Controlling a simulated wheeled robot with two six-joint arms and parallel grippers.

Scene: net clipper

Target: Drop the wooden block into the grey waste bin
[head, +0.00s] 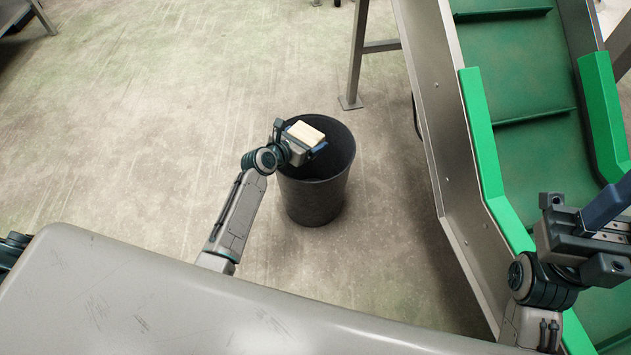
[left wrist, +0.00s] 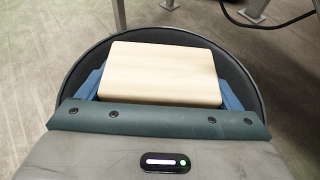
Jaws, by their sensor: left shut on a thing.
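The wooden block (head: 305,133) is pale and rectangular. My left gripper (head: 311,143) is shut on it and holds it over the open mouth of the grey waste bin (head: 313,199). In the left wrist view the block (left wrist: 163,73) sits between the blue fingers, with the dark bin rim (left wrist: 92,53) curving around behind it.
A green conveyor (head: 520,100) with a steel side frame runs along the right. A metal leg (head: 355,60) stands on the floor behind the bin. A grey surface edge fills the front. The floor left of the bin is clear.

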